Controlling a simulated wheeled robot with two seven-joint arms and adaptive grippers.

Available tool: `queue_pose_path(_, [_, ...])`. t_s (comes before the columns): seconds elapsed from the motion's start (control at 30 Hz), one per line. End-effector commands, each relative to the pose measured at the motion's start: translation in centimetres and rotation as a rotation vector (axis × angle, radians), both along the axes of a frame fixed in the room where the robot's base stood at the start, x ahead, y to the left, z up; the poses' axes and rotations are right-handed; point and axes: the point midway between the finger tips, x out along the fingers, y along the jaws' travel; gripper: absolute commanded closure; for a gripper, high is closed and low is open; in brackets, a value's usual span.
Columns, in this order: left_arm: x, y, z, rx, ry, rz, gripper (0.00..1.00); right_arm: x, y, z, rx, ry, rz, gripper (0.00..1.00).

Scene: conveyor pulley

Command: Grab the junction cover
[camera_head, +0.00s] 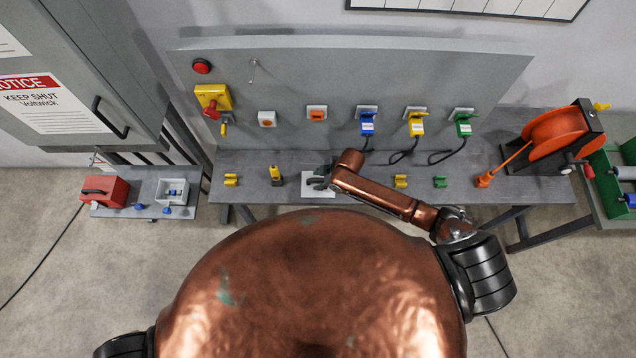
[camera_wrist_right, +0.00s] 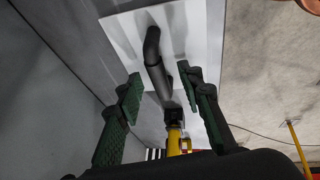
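The junction cover looks to be the white square plate (camera_head: 326,191) lying on the grey bench, left of the bench's middle. It fills the top of the right wrist view (camera_wrist_right: 203,28), with a dark bar-shaped handle (camera_wrist_right: 154,52) standing on it. My right gripper (camera_head: 318,183) is over the plate and hides part of it in the head view. In the wrist view its two green-padded fingers (camera_wrist_right: 159,78) are apart, one on each side of the handle. A gap shows on both sides, so the handle is not gripped. My left gripper is out of view.
Yellow clips (camera_head: 231,180), a yellow-and-black tool (camera_head: 275,175) and a green clip (camera_head: 440,182) lie along the bench. Behind stands a grey panel (camera_head: 300,75) with plugged cables. An orange cable reel (camera_head: 556,137) stands right. A red box (camera_head: 103,191) sits on the left side table.

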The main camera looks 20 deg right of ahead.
Motion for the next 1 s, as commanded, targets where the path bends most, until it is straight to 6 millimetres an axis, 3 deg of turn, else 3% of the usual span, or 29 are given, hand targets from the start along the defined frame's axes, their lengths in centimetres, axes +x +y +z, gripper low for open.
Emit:
queue_pose_path(0.07, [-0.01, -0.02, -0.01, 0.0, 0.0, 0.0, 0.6, 0.0, 0.0, 0.01, 0.0, 0.0, 0.0, 0.66])
queue_pose_path(0.57, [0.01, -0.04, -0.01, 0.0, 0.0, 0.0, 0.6, -0.02, 0.01, 0.04, 0.0, 0.0, -0.001, 1.0])
queue_pose_path(1.0, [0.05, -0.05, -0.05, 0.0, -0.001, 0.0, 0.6, 0.03, 0.03, 0.19, 0.001, -0.001, 0.0, 1.0])
